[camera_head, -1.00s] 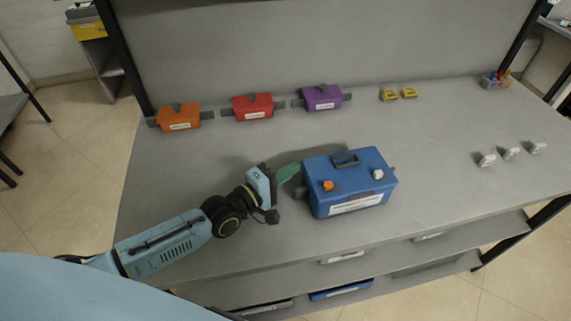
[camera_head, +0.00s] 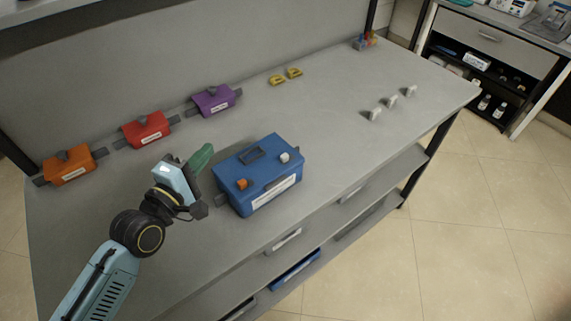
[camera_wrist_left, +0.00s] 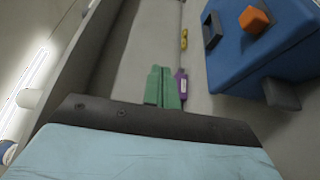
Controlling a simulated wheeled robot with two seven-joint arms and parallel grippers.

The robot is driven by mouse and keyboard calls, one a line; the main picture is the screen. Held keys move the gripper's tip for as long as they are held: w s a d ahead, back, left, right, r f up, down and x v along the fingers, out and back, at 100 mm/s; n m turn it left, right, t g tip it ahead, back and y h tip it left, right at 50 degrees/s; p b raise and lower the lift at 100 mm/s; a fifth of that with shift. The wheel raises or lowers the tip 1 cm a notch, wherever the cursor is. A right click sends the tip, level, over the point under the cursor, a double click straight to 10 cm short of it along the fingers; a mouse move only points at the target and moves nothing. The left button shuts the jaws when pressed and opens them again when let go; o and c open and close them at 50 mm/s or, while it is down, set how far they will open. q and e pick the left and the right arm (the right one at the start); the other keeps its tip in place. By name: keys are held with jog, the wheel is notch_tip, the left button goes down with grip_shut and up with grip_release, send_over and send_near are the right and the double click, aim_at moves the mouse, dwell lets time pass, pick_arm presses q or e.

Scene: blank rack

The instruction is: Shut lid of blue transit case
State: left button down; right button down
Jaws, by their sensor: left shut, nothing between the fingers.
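The blue transit case (camera_head: 258,172) stands on the grey workbench. Its lid looks down on the body, with a dark handle (camera_head: 252,154) on top, an orange block (camera_head: 241,184) and a white block (camera_head: 284,157) near the front edge, and a white label on the front. My left gripper (camera_head: 203,158) has green fingers, shut and empty, just left of the case and apart from it. In the left wrist view the green fingers (camera_wrist_left: 163,87) are together, and the case (camera_wrist_left: 265,50) is at the upper right. My right gripper is not in view.
Orange (camera_head: 68,166), red (camera_head: 146,131) and purple (camera_head: 213,100) cases line the back of the bench (camera_head: 340,120). Two yellow items (camera_head: 285,76) lie beyond them. Several small white pieces (camera_head: 392,102) stand at the right.

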pick_arm(q)
jog(key=s+d, duration=0.4)
jog(key=d, duration=1.3)
jog(key=shift+s, duration=0.1)
